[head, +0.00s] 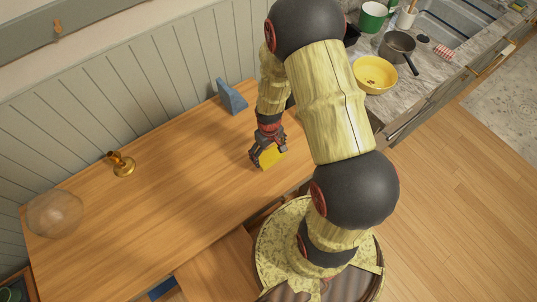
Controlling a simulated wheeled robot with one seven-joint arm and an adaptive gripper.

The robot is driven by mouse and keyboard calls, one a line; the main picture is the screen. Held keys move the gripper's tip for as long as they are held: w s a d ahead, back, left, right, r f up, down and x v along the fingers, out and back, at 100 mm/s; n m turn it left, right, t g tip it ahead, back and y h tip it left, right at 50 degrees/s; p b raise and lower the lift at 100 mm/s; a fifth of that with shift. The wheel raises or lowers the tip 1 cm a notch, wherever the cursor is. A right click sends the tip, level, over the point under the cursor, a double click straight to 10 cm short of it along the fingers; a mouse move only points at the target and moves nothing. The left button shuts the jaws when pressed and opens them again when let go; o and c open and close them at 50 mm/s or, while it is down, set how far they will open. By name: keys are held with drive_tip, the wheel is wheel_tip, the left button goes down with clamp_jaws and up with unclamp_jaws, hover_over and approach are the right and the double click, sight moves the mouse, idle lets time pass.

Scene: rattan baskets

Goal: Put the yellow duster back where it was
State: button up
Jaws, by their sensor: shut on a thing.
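The yellow duster (273,157) shows as a small yellow patch at the fingers of my gripper (262,162). My gripper is shut on it, over the right part of the wooden table (180,200). The fingers and arm hide part of the duster. I cannot tell whether the duster touches the table top.
A blue wedge-shaped thing (232,98) stands near the wall behind my gripper. A brass candlestick-like thing (121,164) and a clear glass dome (55,214) stand to the left. The middle table is clear.

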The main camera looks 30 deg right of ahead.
sight(269, 148)
drive_tip(key=w+f, duration=0.1)
drive_tip(key=w+d+f, duration=0.1)
drive_tip(key=f, duration=0.1)
drive_tip(key=shift+d+f, duration=0.1)
drive_tip(key=shift+d, duration=0.05)
drive_tip(key=shift+f, duration=1.35)
drive_tip(key=shift+f, duration=0.1)
drive_tip(key=shift+f+b, duration=0.15)
drive_tip(key=shift+b, duration=0.15)
drive_tip(key=o, duration=1)
